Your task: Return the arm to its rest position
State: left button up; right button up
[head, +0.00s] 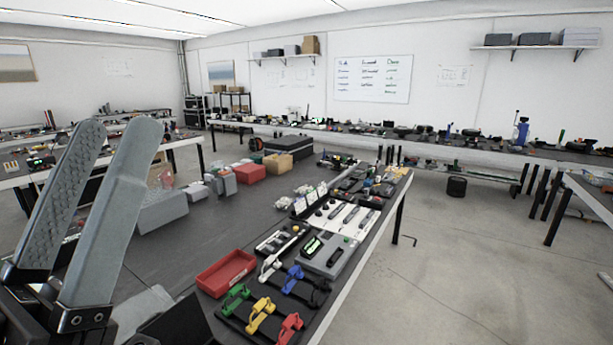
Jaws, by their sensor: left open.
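My left gripper (102,128) stands large at the left of the head view. Its two long grey fingers point upward with a gap between them, and nothing shows in the gap. It is in the air above the near left part of the dark worktable (165,255), apart from the items on it. My right gripper does not show.
A red tray (226,272) and a panel with green, yellow and red handles (260,316) lie near the front. A grey box (161,211) stands behind the gripper. A red box (250,173) and black case (289,147) stand further back. The table's left middle is mostly bare.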

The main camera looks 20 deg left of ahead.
pick_arm(q)
notch_tip(320, 180, up, 37)
jog(key=w+m+g+p, duration=0.1)
jog(key=w+p, duration=0.1)
jog(key=p, duration=3.6)
notch_tip(320, 180, down, 46)
jog(key=b, duration=4.5)
jog(key=shift+s+r, duration=0.2)
jog(key=shift+r, duration=0.05)
